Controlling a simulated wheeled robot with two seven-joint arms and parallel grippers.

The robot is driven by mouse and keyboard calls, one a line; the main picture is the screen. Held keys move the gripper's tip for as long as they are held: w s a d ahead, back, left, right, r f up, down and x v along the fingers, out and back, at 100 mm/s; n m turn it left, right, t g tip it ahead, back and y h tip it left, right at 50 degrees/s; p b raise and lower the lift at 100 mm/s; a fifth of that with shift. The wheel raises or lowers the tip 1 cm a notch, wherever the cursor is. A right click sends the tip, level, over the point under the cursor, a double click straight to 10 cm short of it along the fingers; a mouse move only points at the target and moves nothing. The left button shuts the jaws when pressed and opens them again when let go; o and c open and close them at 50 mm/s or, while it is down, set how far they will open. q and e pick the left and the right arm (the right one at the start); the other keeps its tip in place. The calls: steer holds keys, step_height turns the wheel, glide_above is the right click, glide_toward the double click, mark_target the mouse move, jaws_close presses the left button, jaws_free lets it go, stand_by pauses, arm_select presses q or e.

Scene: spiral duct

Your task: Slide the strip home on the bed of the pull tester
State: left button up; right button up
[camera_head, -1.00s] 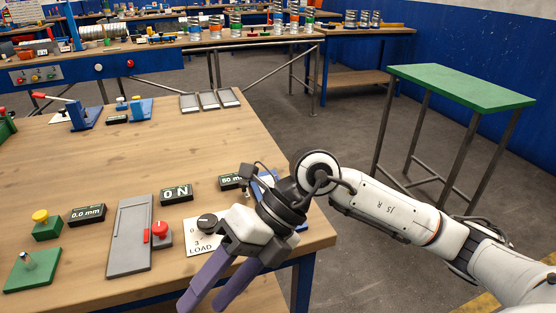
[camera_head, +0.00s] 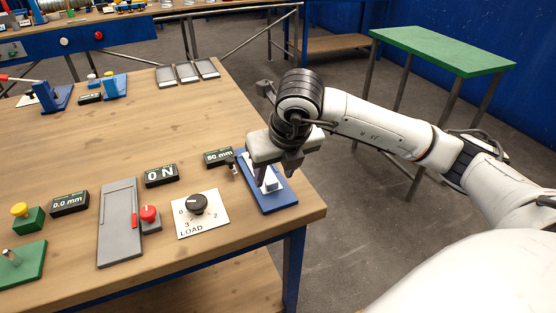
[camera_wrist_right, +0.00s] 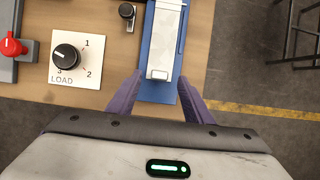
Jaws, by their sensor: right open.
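The pull tester's blue bed (camera_head: 275,204) lies at the right corner of the wooden table. A pale strip-like piece (camera_wrist_right: 165,38) lies lengthwise on the blue bed (camera_wrist_right: 148,20) in the right wrist view, with a small white block at its near end. In the head view my gripper hides much of it, and white parts (camera_head: 269,185) show below the fingers. My right gripper (camera_head: 275,175) is over the bed, pointing down. In the wrist view its open purple fingers (camera_wrist_right: 159,80) stand on either side of the strip's near end; I cannot tell if they touch it.
A LOAD dial (camera_head: 197,204), a 50 mm display (camera_head: 218,157) and a small dark post (camera_head: 232,168) stand left of the bed. A grey plate (camera_head: 119,225) and red knob (camera_head: 149,214) lie further left. The table's edge (camera_head: 315,213) is close on the right.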

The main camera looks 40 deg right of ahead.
mark_target(272, 181)
steer(key=shift+x, duration=1.5)
steer(key=shift+c, duration=0.3)
steer(key=c, duration=1.1)
steer(key=o, duration=0.3)
steer(key=shift+c, duration=0.8)
steer(key=shift+s+a+r+b, duration=0.1)
steer(key=shift+s+a, duration=0.15)
steer(key=shift+s, duration=0.65)
steer(key=shift+s+a+b, duration=0.1)
steer(key=shift+s+a, duration=0.1)
steer(key=shift+s, duration=0.7)
steer(key=shift+s+a+r+b, duration=0.1)
steer(key=shift+s+a, duration=0.15)
steer(key=shift+s, duration=0.65)
steer(key=shift+r, duration=0.1)
